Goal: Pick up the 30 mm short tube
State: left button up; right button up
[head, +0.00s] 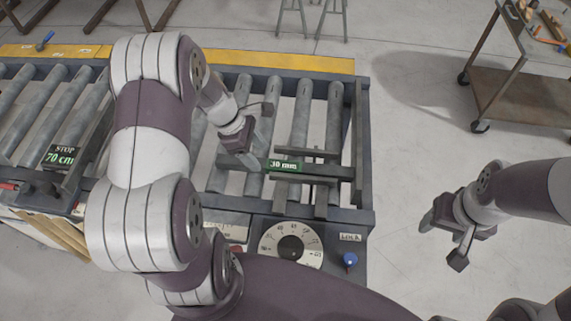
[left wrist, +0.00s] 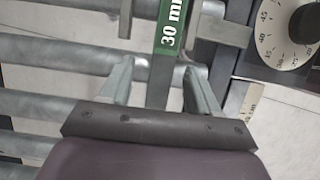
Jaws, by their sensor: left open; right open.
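The 30 mm short tube (head: 318,170) is a dark grey bar with a green "30 mm" label, lying across the rollers of the conveyor in the head view. In the left wrist view the labelled tube (left wrist: 170,30) runs down between the two fingers. My left gripper (head: 250,156) is at the tube's left end, with its fingers apart. In the left wrist view the left gripper (left wrist: 158,75) has a finger on each side of the tube, with gaps visible. I cannot tell its exact height over the tube. My right gripper (head: 443,240) is open and empty, off the conveyor to the right.
Other dark bars and an end stop (head: 358,140) stand close around the tube. A dial (head: 291,248) and a blue knob (head: 350,259) are on the conveyor's near side. A cart (head: 525,95) stands at back right.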

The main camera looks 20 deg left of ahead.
aim_at(262, 162)
pick_arm(q)
jog(key=shift+s+d+f, duration=0.15)
jog(key=shift+d+f, duration=0.05)
jog(key=shift+f, duration=0.4)
jog(key=shift+s+d+f, duration=0.1)
jog(key=shift+d+f, duration=0.1)
jog(key=shift+f, duration=0.4)
jog(key=shift+d+f, duration=0.1)
jog(key=shift+f, duration=0.2)
jog(key=shift+w+d, duration=0.1)
jog(key=shift+w, duration=0.1)
grip_shut()
